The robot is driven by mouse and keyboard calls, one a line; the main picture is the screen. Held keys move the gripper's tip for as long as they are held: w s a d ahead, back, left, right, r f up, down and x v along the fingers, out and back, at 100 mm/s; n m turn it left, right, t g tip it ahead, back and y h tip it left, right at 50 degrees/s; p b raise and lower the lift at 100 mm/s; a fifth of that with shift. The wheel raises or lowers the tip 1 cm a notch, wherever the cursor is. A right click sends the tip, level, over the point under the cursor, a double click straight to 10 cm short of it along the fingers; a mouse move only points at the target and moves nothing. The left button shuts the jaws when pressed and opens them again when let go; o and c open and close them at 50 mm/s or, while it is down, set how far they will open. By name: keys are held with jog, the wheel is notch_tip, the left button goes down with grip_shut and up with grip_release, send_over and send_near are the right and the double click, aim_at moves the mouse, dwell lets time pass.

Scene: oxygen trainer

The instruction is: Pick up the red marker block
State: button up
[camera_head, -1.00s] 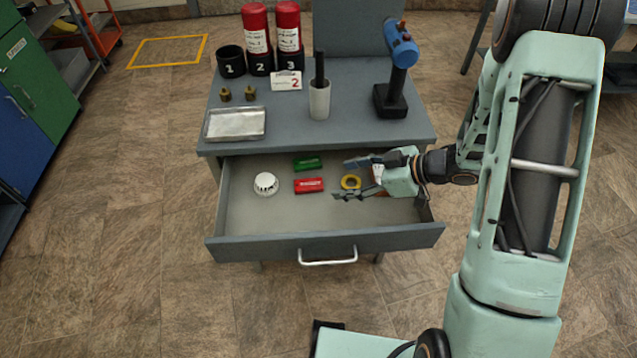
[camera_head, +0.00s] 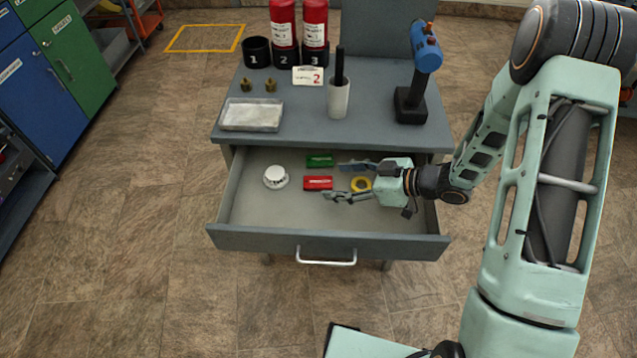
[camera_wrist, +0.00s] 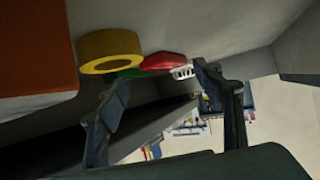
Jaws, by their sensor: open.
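The red marker block (camera_head: 318,183) lies flat in the open drawer (camera_head: 240,213), just in front of a green block (camera_head: 319,161). My gripper (camera_head: 341,181) is over the right part of the drawer, its jaws open and empty, pointing left toward the red block. The fingertips are just to the right of the red block; I cannot tell whether they touch it. In the wrist view my gripper's fingers (camera_wrist: 160,90) are spread apart, and the red block (camera_wrist: 163,62) shows beyond them, next to a yellow ring.
A yellow tape ring (camera_head: 361,184) lies by my gripper, and a white round detector (camera_head: 276,177) lies to the left. On the cabinet top stand a metal tray (camera_head: 252,115), a white cup (camera_head: 338,99), a blue-headed tool (camera_head: 426,52) and red cylinders (camera_head: 315,25). Drawer walls surround the gripper.

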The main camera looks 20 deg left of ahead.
aim_at(321, 181)
jog(key=x, duration=0.3)
jog(key=shift+s+a+f, duration=0.1)
jog(key=shift+s+a, duration=0.05)
jog(key=shift+a, duration=0.3)
jog(key=c, duration=1.3)
